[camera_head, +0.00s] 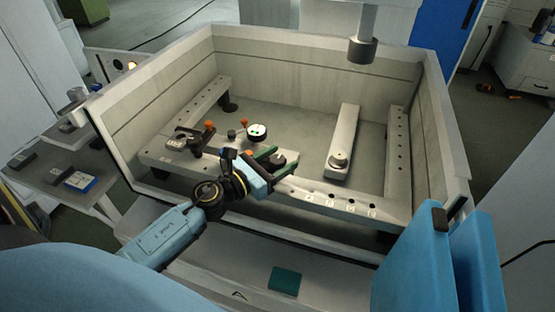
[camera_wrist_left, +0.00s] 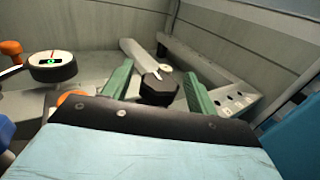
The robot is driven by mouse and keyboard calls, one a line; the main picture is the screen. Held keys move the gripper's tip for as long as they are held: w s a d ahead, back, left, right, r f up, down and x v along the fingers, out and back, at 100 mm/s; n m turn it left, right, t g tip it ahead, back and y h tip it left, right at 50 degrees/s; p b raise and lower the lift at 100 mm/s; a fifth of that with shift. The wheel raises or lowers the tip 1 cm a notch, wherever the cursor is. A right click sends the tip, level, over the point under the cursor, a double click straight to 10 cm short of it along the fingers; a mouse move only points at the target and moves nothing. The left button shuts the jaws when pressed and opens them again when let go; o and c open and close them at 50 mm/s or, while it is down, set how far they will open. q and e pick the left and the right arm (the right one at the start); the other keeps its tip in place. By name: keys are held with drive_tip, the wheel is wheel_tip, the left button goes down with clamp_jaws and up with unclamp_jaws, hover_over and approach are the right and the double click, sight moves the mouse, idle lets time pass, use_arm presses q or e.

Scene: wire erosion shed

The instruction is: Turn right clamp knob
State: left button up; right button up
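The right clamp knob, a dark lobed knob (camera_wrist_left: 158,88), stands on the near rail of the tank; it also shows in the head view (camera_head: 278,160), partly hidden by my gripper. My left gripper (camera_head: 276,158) reaches over the near wall to it. In the left wrist view its green fingers (camera_wrist_left: 158,90) are open, one on each side of the knob, with gaps visible between. I cannot tell whether the fingertips are down at the knob's height. An orange knob (camera_wrist_left: 72,97) is partly hidden beside the left finger. My right gripper is not in view.
A round gauge with a green display (camera_head: 257,131) stands left of and behind the gripper. Another clamp with an orange knob (camera_head: 210,125) is farther left. A loose-looking bar (camera_head: 343,140) lies to the right. A cylindrical head (camera_head: 362,50) hangs above the tank's far side.

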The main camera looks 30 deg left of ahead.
use_arm(q)
drive_tip(key=b+v, duration=0.4)
drive_tip(key=v, duration=0.9)
drive_tip(key=shift+s, duration=0.2)
